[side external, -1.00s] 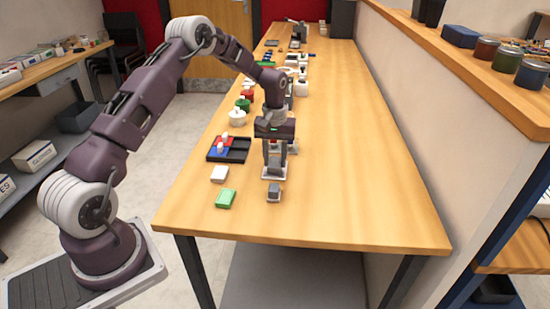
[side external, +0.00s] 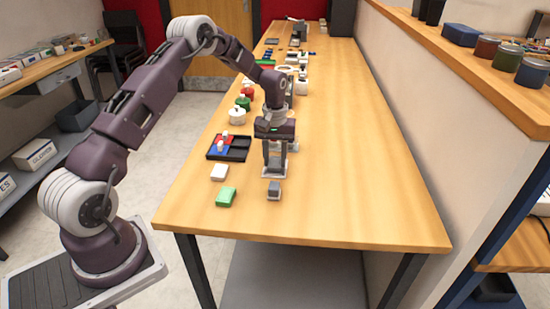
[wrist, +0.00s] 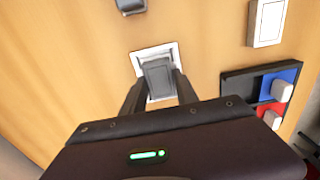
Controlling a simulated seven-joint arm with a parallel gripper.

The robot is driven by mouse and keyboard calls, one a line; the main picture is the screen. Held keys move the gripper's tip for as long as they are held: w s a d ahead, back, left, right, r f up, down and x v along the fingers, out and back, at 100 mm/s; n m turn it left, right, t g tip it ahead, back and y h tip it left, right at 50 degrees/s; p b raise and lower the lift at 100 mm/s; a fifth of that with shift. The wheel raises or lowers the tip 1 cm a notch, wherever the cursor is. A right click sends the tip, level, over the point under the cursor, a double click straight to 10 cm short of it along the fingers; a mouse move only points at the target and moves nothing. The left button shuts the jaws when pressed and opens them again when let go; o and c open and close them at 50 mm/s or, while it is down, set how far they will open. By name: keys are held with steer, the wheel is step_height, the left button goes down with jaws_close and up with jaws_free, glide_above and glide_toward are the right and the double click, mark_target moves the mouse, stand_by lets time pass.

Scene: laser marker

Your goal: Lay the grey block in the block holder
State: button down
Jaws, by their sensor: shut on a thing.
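A grey block (wrist: 157,74) is between the fingers of my gripper (wrist: 160,92) in the wrist view. My gripper (side external: 275,168) is shut on it. The block is over the white square block holder (wrist: 141,56), whose rim shows around it. In the side external view the holder (side external: 283,176) shows as a pale edge under my fingertips. I cannot tell whether the block is seated in the holder or held just above it. The fingers hide part of both.
Another small grey piece (side external: 274,190) stands nearer the table's front edge. A black tray (side external: 238,155) with red and blue parts is beside my gripper. The table's right side is clear.

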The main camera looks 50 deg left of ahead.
stand_by(0.3)
steer(key=c, duration=0.9)
jaws_free()
steer(key=shift+o, duration=0.2)
step_height(320, 180, up, 7)
